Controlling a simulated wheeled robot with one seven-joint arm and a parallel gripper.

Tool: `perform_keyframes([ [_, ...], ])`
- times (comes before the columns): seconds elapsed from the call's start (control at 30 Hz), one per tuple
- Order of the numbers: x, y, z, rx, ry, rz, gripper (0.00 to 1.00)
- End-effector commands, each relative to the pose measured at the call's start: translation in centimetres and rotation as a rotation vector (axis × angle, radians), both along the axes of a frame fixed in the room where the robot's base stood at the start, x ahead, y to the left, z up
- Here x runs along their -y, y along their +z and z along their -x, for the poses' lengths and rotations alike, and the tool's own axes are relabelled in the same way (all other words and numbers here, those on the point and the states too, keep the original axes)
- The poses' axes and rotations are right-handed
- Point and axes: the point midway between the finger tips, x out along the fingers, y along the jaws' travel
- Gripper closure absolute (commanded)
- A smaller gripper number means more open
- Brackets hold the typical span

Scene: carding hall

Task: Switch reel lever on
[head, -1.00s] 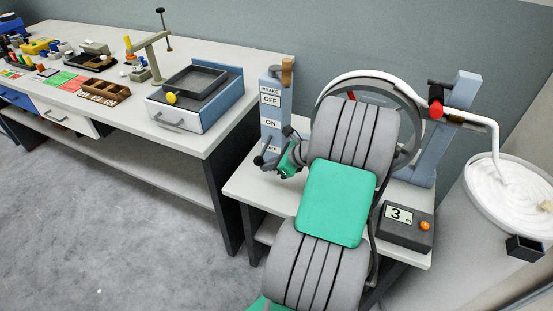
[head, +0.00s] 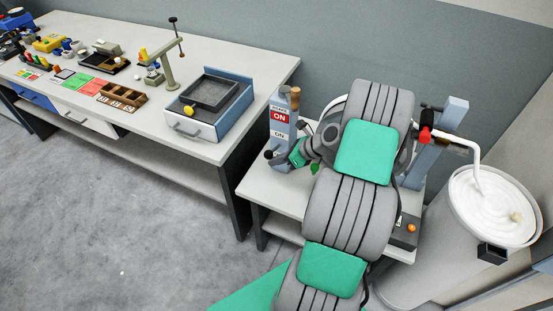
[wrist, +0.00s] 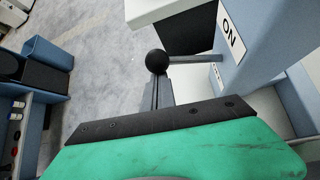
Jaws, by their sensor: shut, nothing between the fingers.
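In the wrist view the ball (wrist: 156,60) sits on a thin grey rod running right to the post (wrist: 250,70). My gripper (head: 289,156) is close beside the post. In the wrist view its shut fingers (wrist: 160,92) reach up to the ball and overlap it; I cannot tell whether they touch. Part of the post's base is hidden by my gripper.
A reel stands behind my arm, mostly hidden. A round white bin (head: 490,205) is at the right. Floor at the left is clear.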

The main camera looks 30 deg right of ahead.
Motion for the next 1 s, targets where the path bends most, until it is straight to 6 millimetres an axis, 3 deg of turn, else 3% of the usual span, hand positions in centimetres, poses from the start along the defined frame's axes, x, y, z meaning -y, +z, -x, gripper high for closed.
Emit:
perform_keyframes([
  [0.73, 0.1, 0.6, -0.2, 0.006, 0.002, 0.003, 1.00],
  [0.87, -0.4, -0.6, 0.3, 0.002, 0.005, 0.000, 1.00],
  [1.0, -1.6, -3.1, 1.5, -0.004, 0.013, -0.003, 1.00],
])
